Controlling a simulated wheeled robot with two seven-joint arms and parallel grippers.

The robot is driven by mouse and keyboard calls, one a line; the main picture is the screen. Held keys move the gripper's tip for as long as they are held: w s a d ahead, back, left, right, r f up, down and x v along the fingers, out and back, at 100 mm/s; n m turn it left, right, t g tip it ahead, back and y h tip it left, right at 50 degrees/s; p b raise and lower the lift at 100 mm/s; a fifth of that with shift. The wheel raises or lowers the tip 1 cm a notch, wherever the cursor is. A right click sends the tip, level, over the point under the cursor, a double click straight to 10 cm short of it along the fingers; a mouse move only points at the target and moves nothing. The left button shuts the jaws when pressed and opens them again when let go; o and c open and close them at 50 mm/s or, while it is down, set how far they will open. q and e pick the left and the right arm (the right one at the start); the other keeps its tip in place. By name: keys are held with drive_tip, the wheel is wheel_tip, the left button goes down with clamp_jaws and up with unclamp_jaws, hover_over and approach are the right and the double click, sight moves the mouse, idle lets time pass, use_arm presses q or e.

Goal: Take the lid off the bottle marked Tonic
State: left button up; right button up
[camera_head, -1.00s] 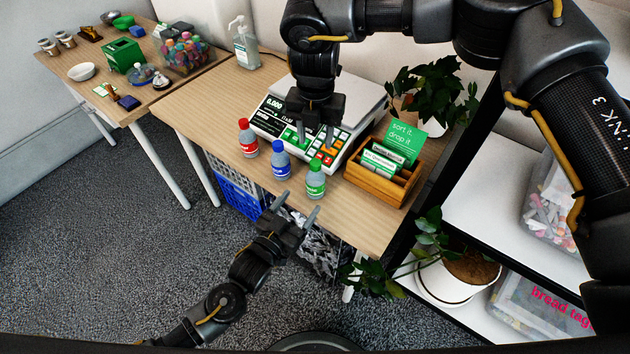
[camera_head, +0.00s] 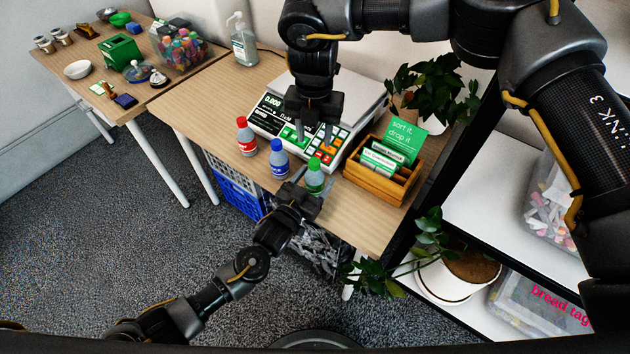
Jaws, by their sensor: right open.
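Three small bottles stand in a row at the table's front: one with a red lid (camera_head: 246,137), one with a blue lid (camera_head: 278,158) and one with a green lid (camera_head: 315,177). Their labels are too small to read, so I cannot tell which is marked Tonic. My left gripper (camera_head: 314,179) is at the green-lidded bottle, its fingers spread on either side of the lower part. I cannot tell whether they touch it. The green lid is on and shows above the fingers. My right gripper (camera_head: 317,134) is open and empty, pointing down over the scale's keypad, behind the bottles.
A scale (camera_head: 345,116) stands close behind the bottles. A wooden card box (camera_head: 378,190) is at their right, with a plant (camera_head: 435,90) behind. A pump bottle (camera_head: 243,45) stands at the back left. The table's left front is clear.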

sight(315, 162)
use_arm(q)
clamp_jaws()
use_arm(e)
drive_tip(key=m, duration=0.4)
drive_tip(key=shift+m, duration=0.3)
drive_tip(key=shift+f, duration=4.05)
clamp_jaws()
